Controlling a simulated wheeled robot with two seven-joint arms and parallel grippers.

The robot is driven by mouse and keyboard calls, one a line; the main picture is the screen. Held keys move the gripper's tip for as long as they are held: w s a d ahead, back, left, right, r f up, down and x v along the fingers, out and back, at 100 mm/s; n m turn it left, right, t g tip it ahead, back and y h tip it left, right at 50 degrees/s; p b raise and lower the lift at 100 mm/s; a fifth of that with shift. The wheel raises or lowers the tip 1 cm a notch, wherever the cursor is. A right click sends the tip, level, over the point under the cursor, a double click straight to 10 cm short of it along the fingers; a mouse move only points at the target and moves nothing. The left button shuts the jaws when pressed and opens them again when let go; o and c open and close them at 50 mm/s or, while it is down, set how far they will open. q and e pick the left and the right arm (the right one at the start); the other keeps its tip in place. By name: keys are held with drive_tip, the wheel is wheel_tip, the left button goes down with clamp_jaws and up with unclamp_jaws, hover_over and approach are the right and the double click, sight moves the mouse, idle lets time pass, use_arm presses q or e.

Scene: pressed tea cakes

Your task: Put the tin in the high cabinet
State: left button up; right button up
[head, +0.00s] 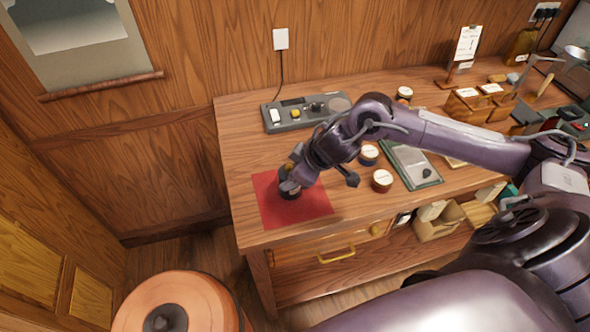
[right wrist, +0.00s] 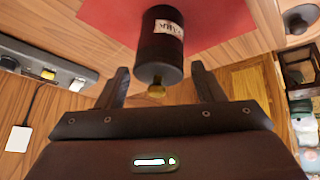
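A black tin (head: 289,189) with a white label stands on the red mat (head: 322,203) near the table's left end; my right gripper partly covers it. In the right wrist view the tin (right wrist: 161,50) is ahead of and between the fingertips, with a brass-coloured knob towards me. My right gripper (right wrist: 161,82) is open, with a gap on both sides of the tin; it also shows in the head view (head: 292,178), close to the tin. My left gripper is not in view. I cannot identify a high cabinet in these views.
A blue-sided tin (head: 368,155) and a red-sided tin (head: 382,180) stand right of the mat. A grey device (head: 300,113) lies at the back, and a tray (head: 411,165) on the right.

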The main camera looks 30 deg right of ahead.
drive_tip(key=shift+o, duration=0.9)
